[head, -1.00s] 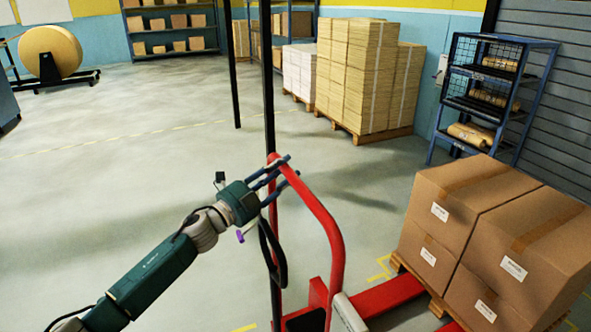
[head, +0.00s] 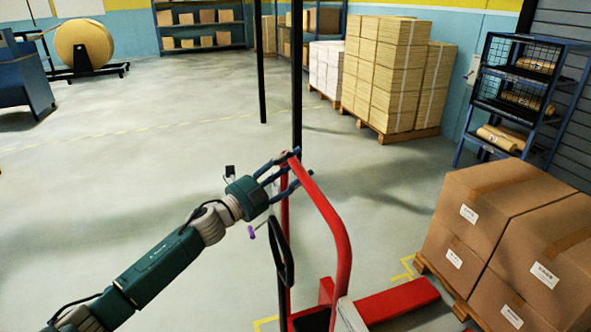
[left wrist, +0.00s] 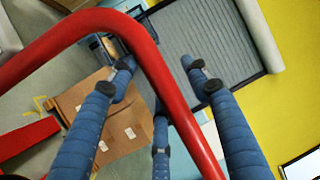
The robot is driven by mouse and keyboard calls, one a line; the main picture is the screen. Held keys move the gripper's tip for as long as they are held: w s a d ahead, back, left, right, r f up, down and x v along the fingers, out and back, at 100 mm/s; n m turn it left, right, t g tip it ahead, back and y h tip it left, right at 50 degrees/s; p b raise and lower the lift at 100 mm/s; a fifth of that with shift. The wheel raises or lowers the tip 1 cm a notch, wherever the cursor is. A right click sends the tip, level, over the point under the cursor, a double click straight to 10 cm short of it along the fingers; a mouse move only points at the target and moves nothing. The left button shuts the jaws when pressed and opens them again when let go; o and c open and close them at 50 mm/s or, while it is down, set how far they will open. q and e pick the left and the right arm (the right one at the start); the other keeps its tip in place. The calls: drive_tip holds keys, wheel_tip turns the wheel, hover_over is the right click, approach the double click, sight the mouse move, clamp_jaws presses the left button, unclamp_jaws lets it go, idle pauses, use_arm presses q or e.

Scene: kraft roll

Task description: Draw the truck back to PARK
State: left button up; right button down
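The red pallet truck (head: 340,300) stands at the lower middle of the head view, with its looped red handle (head: 335,225) upright. My left gripper (head: 290,170) is at the upper left bend of the handle. Its blue fingers lie on both sides of the bar, which also crosses between them in the left wrist view (left wrist: 155,72). The fingers look fairly straight, but the bar fills the gap between two of them. One red fork (head: 400,300) points right, toward the loaded pallet. My right gripper is not in view. I see no PARK lettering.
Brown cartons (head: 490,225) sit on a wooden pallet (head: 432,280) at right. Yellow corner marks (head: 403,270) lie on the floor. A dark post (head: 297,80) rises behind the handle. Stacked sheets (head: 390,75) and a blue rack (head: 515,95) stand farther back. Floor at left is open.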

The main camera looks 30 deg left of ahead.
use_arm(q)
drive_tip(key=shift+a, duration=0.15)
drive_tip(key=shift+s, duration=0.1)
drive_tip(key=v, duration=1.2)
drive_tip(key=shift+r, duration=0.1)
